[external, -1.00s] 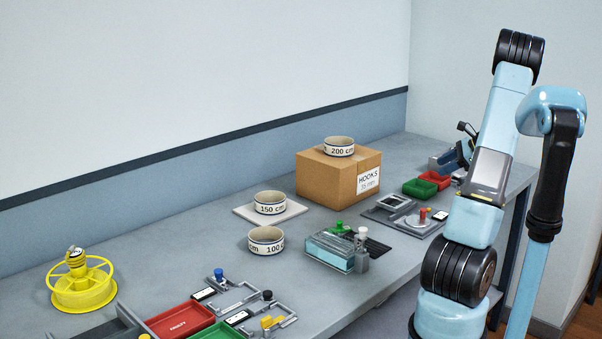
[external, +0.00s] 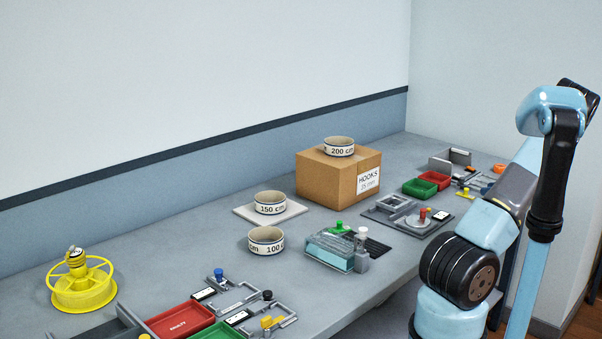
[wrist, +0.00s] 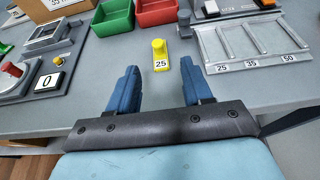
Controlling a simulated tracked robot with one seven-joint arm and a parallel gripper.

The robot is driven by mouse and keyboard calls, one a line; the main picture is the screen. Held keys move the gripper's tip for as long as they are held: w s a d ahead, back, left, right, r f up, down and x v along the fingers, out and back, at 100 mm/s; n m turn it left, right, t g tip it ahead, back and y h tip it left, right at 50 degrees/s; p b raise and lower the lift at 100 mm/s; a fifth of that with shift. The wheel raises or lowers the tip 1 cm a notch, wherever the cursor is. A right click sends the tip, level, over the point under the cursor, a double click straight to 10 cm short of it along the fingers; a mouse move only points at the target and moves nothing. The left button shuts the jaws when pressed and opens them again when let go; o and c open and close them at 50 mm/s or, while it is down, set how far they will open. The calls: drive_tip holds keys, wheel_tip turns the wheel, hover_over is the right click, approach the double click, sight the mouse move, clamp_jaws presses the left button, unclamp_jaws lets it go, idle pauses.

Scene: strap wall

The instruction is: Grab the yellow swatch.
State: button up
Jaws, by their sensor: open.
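The yellow swatch (wrist: 160,56) is a small yellow piece with a round knob and a white tag reading 25. In the wrist view it lies on the grey bench, just beyond my fingertips and roughly centred between them. A small yellow piece in the external view (external: 463,191), beside the red bin, looks like the same swatch. My gripper (wrist: 160,78) is open, with its two blue fingers apart and nothing between them. In the external view my gripper cannot be made out behind my arm.
A green bin (wrist: 113,18) and a red bin (wrist: 156,12) stand behind the swatch to the left. A grey slotted rack (wrist: 250,42) marked 25, 35 and 50 is to the right. A fixture with a red knob (wrist: 11,70) is at left. The bench around the swatch is clear.

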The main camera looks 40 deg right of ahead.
sight(469, 196)
drive_tip(key=shift+x, duration=4.35)
drive_tip(key=shift+a, duration=0.15)
clamp_jaws()
